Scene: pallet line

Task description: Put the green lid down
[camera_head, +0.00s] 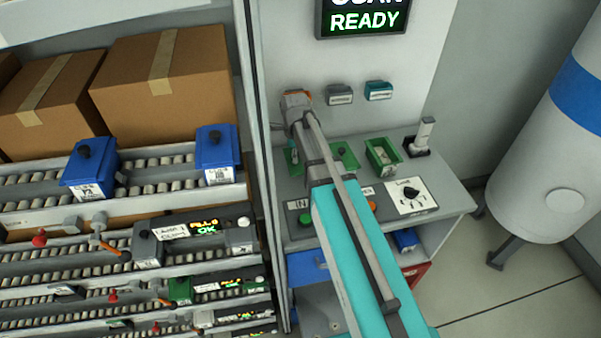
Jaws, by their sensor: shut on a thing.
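My gripper (296,134) is at the far end of my turquoise arm, low over the left part of the grey bench. It is shut on what appears to be the green lid (291,156); my arm covers most of the grip. Green also shows right of my arm (345,156); I cannot tell whether it is the same piece. Whether the lid touches the bench is hidden. An open green box (383,155) stands to the right on the bench (447,192).
A dial panel (409,196) and a small upright device (424,134) are on the bench. Two small holders (339,94) (378,90) hang on the wall behind. Roller lanes at left carry blue lidded boxes (90,168) (216,154). A white tank (550,140) stands at right.

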